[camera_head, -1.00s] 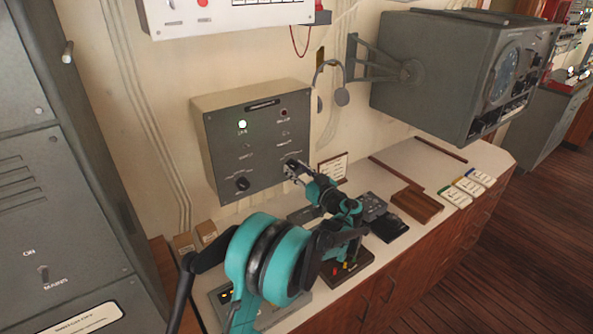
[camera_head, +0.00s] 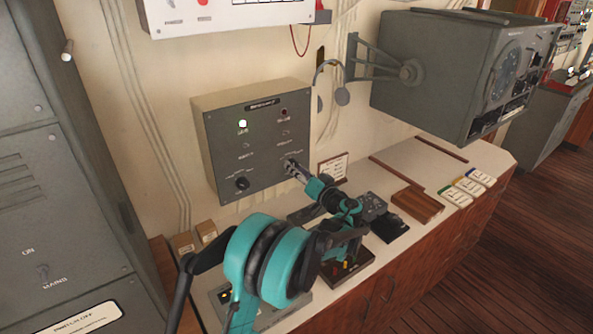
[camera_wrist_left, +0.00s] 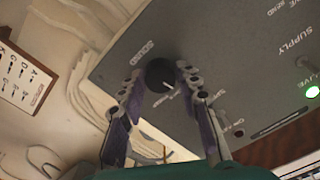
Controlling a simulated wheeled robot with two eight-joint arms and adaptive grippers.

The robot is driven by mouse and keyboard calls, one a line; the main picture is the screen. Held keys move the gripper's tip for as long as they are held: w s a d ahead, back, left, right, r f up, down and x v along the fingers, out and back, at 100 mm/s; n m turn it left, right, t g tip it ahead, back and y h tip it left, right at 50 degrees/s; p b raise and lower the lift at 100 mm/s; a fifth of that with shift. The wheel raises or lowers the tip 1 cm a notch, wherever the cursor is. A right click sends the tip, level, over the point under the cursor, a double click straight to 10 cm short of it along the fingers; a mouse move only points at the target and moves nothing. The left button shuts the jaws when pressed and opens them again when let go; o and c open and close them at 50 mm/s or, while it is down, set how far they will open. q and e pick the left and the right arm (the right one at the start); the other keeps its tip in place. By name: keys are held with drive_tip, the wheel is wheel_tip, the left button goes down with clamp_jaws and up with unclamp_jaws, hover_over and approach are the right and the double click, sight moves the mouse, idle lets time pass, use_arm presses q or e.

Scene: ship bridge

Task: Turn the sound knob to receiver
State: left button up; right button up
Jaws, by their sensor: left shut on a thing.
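The sound knob (camera_wrist_left: 160,74) is a round black knob with a white line, beside the word SOUND on the grey panel (camera_head: 219,133). In the wrist view its line points to the lower right, and some lettering around it is too small to read. My left gripper (camera_head: 291,165) reaches the panel's lower right, with its fingers on either side of the knob, shut on it. In the head view the gripper hides the knob. My right gripper is not in view.
The panel also has a lower-left black knob (camera_head: 242,184) and a lit lamp (camera_head: 242,124). A white card (camera_head: 333,168) stands right of the gripper. A curved handset or lamp (camera_head: 342,96) and a big grey radar box (camera_head: 440,80) are at upper right.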

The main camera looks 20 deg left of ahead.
use_arm(q)
drive_tip(key=shift+m, duration=1.2)
drive_tip(key=o, duration=1.2)
drive_tip(key=shift+c, duration=0.2)
drive_tip(key=v, duration=1.2)
